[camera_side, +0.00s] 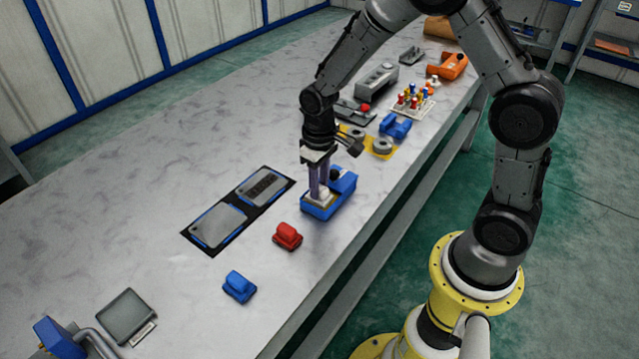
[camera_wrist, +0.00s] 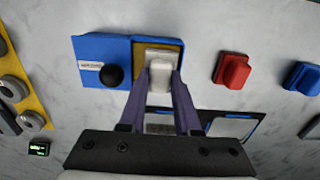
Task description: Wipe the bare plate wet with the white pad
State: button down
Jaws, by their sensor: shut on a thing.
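My gripper (camera_side: 318,190) points down over a blue tray (camera_side: 345,203) near the middle of the table. Its purple fingers are shut on the white pad (camera_wrist: 160,73), which is at the tray's tan section (camera_wrist: 178,47). I cannot tell whether the pad touches the tan surface. A black knob (camera_wrist: 112,75) stands in the tray's other half. The bare plate (camera_side: 217,226) is grey with blue edges and lies on a black mat (camera_side: 190,235) to the left. It shows partly in the wrist view (camera_wrist: 232,127). Beside it lies another plate (camera_side: 263,187) with dark marks on it.
A red block (camera_side: 288,236) and a blue block (camera_side: 239,286) stand in front of the mat. A grey box (camera_side: 126,316) is at the near left. Ring parts on a yellow base (camera_side: 382,147) and a blue part (camera_side: 395,126) are behind the tray. The table's left side is clear.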

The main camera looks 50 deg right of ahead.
jog(key=shift+r, duration=3.5)
